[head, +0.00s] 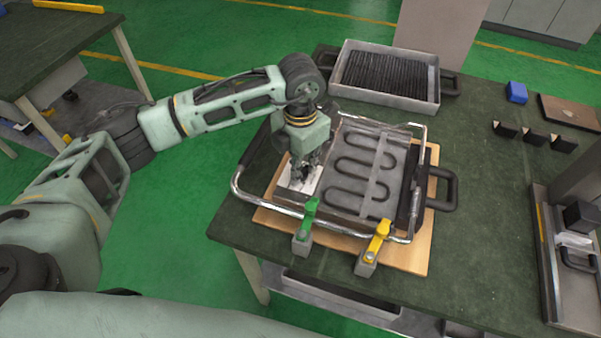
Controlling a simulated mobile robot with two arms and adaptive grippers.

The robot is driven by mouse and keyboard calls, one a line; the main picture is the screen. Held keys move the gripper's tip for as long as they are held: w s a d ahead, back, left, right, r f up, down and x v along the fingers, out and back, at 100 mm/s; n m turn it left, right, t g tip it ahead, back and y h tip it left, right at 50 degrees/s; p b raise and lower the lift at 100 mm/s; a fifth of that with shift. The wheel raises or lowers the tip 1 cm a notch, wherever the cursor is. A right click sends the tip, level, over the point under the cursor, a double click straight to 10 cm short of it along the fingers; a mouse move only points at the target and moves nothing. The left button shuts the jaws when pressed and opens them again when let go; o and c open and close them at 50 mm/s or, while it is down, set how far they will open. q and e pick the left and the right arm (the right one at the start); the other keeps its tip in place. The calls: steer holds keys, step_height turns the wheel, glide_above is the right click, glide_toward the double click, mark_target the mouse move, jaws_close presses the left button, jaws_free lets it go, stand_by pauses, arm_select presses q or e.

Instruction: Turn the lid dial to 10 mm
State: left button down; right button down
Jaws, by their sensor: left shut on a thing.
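The open heating appliance (383,203) lies on a wooden board (419,256) on the dark table, with a serpentine heating element (352,180) showing on its plate. My left gripper (301,180) points down over a white panel (290,184) at the left side of the appliance. Its fingers are shut on a small part there, probably the lid dial. The fingers hide the dial, so I cannot read its setting. My right gripper is not in view.
A green-handled clamp (307,216) and a yellow-handled clamp (376,242) stand at the board's front edge. A metal tray with a black ribbed plate (388,78) lies behind. A blue block (517,92) and small black pieces lie right. The table between is clear.

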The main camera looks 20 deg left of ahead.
arm_select(q)
steer(key=shift+w+a+r+m+b, duration=0.1)
steer(key=shift+w+m+b, duration=0.05)
steer(key=shift+m+b, duration=0.7)
steer(key=c, duration=1.8)
jaws_free()
steer(key=shift+c, duration=0.2)
step_height(320, 180, up, 12)
